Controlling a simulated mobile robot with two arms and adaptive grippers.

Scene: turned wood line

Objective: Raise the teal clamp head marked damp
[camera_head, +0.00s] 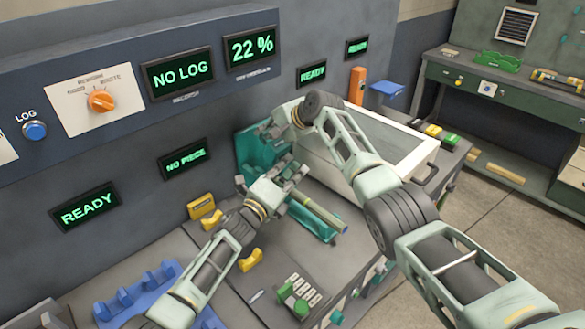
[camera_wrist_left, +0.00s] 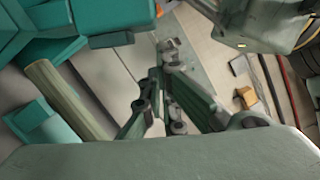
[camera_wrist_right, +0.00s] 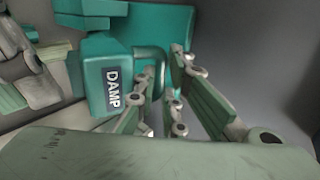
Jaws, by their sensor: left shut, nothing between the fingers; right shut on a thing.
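The teal clamp head with its DAMP label (camera_wrist_right: 112,88) fills the left middle of the right wrist view. My right gripper (camera_wrist_right: 164,72) is shut on a teal part at its side; the fingers hide exactly where they grip. In the head view the teal clamp (camera_head: 250,150) stands against the wall, with my right gripper (camera_head: 268,130) at its top. My left gripper (camera_head: 296,172) is lower, in front of the clamp. In the left wrist view its fingers (camera_wrist_left: 160,75) are shut and empty, beside a teal block (camera_wrist_left: 125,12).
A wooden rod (camera_head: 318,213) lies on a teal rest, close to my left gripper. A glass-topped box (camera_head: 400,150) stands right of the clamp. Displays read NO PIECE and 22 %.

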